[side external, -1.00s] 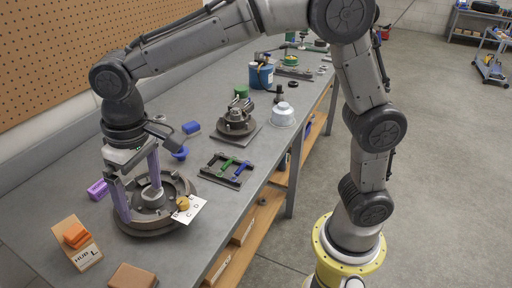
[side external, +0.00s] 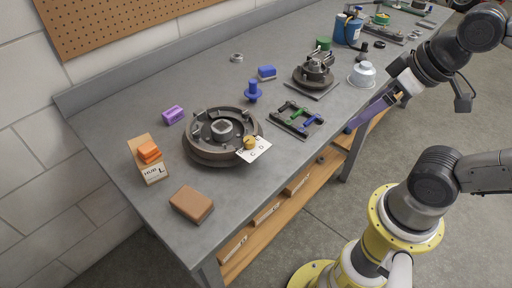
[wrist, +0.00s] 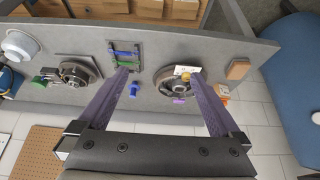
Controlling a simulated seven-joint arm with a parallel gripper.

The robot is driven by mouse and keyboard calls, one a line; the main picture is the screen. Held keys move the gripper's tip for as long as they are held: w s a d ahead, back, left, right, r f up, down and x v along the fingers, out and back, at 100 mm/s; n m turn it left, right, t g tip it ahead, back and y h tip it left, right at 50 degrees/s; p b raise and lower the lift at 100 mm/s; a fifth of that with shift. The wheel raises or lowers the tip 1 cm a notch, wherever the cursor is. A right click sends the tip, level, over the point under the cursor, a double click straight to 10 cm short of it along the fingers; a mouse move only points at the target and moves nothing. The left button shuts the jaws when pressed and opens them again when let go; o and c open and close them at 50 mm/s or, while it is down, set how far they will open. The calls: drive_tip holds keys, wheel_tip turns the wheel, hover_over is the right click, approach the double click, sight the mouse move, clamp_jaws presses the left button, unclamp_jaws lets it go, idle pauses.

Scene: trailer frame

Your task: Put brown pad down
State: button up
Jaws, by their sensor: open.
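The brown pad (side external: 191,204) lies flat on the grey bench near its front left corner, with nothing holding it. It also shows at the right in the wrist view (wrist: 238,69). My gripper (wrist: 160,74) is open, and its two purple fingers stand wide apart with nothing between them. In the side view my gripper (side external: 368,112) hangs at the bench's front edge on the right, well away from the brown pad. There its fingers overlap.
A round brake drum (side external: 222,155) with a lettered card (side external: 254,149) sits mid-bench. An orange block (side external: 149,152) rests on a wooden holder marked HUB L. A purple block (side external: 173,115), blue knob (side external: 253,93) and dark frame (side external: 297,118) stand nearby. Bare bench surrounds the pad.

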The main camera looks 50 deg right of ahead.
drive_tip(key=t+y, duration=0.4)
hover_over(186, 199)
drive_tip(key=s+d, duration=0.4)
drive_tip(key=d, duration=0.1)
wheel_tip(186, 199, down, 12)
drive_tip(key=a+f+t, duration=0.1)
drive_tip(key=f, duration=0.1)
drive_tip(key=s+a+f+n+t+h, duration=0.1)
drive_tip(key=f, duration=0.2)
drive_tip(key=a+f+t, duration=0.1)
drive_tip(key=f, duration=0.1)
drive_tip(key=shift+s+a+f+n+h, duration=0.2)
drive_tip(key=shift+a+n+h, duration=0.1)
drive_tip(key=shift+h, duration=0.1)
drive_tip(key=shift+s+f+t, duration=0.25)
drive_tip(key=shift+f+t, duration=0.05)
drive_tip(key=shift+x, duration=3.7)
drive_tip(key=shift+r, duration=0.1)
drive_tip(key=c, duration=1.4)
